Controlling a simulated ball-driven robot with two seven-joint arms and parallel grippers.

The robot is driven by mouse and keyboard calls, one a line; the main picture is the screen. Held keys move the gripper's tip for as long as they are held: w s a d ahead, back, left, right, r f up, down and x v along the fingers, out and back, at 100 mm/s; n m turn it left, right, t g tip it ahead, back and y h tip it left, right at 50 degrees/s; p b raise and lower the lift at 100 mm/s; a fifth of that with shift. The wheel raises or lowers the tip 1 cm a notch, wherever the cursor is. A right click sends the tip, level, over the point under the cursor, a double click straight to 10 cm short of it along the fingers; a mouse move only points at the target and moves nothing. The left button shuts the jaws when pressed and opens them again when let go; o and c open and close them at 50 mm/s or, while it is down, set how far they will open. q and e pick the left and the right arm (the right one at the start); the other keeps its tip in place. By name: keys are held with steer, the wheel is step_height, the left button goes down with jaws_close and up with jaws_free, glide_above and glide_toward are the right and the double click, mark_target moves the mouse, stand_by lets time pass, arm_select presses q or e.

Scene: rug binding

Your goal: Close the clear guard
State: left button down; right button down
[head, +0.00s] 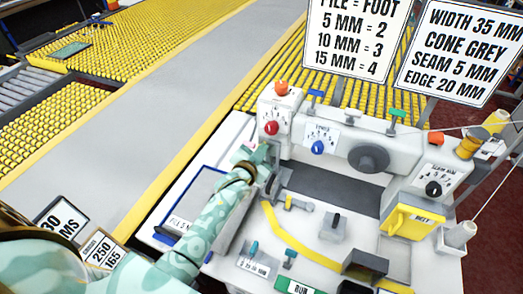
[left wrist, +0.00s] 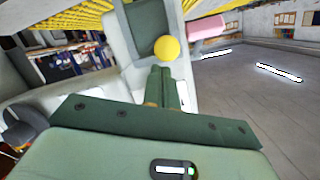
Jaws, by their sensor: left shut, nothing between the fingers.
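My left gripper (head: 264,160) is at the left end of the white binding machine (head: 335,133), just below its red dial. In the left wrist view its two fingers (left wrist: 160,78) are together with nothing between them. A yellow ball knob (left wrist: 166,48) shows just beyond the fingertips, in front of a dark grey-green panel (left wrist: 146,22). I cannot tell whether the fingers touch the knob. I cannot make out the clear guard for certain in either view, nor how far open it is. My right gripper is not in view.
A yellow guide strip (head: 290,243) curves across the white machine bed. A green RUN plate (head: 297,287) is at the front, and a yellow BELT block (head: 408,222) at the right. Two signs (head: 459,50) stand behind. A grey walkway (head: 130,120) lies left.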

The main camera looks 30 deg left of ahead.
arm_select(q)
step_height(320, 180, down, 8)
steer(key=b, duration=0.5)
steer(key=shift+r, duration=0.15)
steer(key=shift+s, duration=0.15)
